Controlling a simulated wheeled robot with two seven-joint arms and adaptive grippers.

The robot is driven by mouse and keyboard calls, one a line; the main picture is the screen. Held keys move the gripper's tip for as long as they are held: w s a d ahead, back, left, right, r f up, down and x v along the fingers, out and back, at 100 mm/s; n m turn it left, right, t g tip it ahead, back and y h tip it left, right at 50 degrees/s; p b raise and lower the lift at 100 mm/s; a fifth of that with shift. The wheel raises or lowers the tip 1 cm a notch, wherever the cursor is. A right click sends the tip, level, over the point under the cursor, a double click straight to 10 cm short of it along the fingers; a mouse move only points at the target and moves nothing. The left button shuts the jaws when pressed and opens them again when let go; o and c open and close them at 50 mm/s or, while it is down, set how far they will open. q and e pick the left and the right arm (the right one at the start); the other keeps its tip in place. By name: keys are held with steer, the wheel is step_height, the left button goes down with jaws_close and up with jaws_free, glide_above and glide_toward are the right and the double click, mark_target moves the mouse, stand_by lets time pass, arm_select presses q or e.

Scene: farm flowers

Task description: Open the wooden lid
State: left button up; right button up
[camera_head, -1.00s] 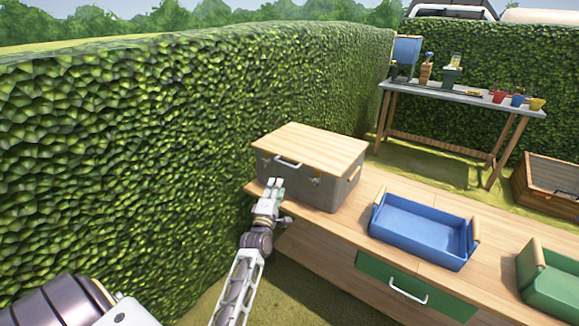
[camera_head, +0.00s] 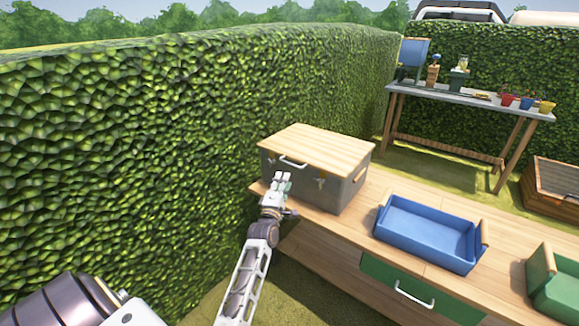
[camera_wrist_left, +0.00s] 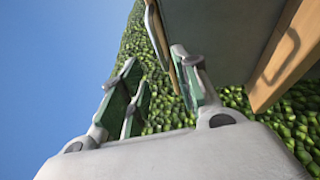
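The wooden lid (camera_head: 325,148) lies flat and closed on a grey box (camera_head: 346,194). A metal handle (camera_head: 293,164) sits at the lid's front edge. My left gripper (camera_head: 282,179) is in front of the box, just below the handle, open and empty. In the left wrist view, the open fingers (camera_wrist_left: 160,88) point toward the handle (camera_wrist_left: 154,32) and the lid's thin wooden edge (camera_wrist_left: 174,74). The handle is near the fingers but does not appear gripped. My right gripper is out of view.
The box stands on a wooden table (camera_head: 350,228) beside a hedge (camera_head: 130,160). A blue tray (camera_head: 418,251) and a green tray (camera_head: 560,300) are to the right. A back table (camera_head: 455,98) holds pots. A wooden crate (camera_head: 555,188) is at far right.

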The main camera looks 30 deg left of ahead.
mark_target(289, 163)
arm_select(q)
steer(key=b+x, duration=0.5)
steer(key=x, duration=0.5)
steer(key=shift+w, duration=0.25)
steer(key=shift+w+a, duration=0.1)
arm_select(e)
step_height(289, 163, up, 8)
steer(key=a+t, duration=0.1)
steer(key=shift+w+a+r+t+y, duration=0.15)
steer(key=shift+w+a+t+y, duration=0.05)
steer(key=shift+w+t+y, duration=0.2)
arm_select(q)
steer(key=shift+r, duration=0.1)
steer(key=c, duration=0.5)
jaws_close()
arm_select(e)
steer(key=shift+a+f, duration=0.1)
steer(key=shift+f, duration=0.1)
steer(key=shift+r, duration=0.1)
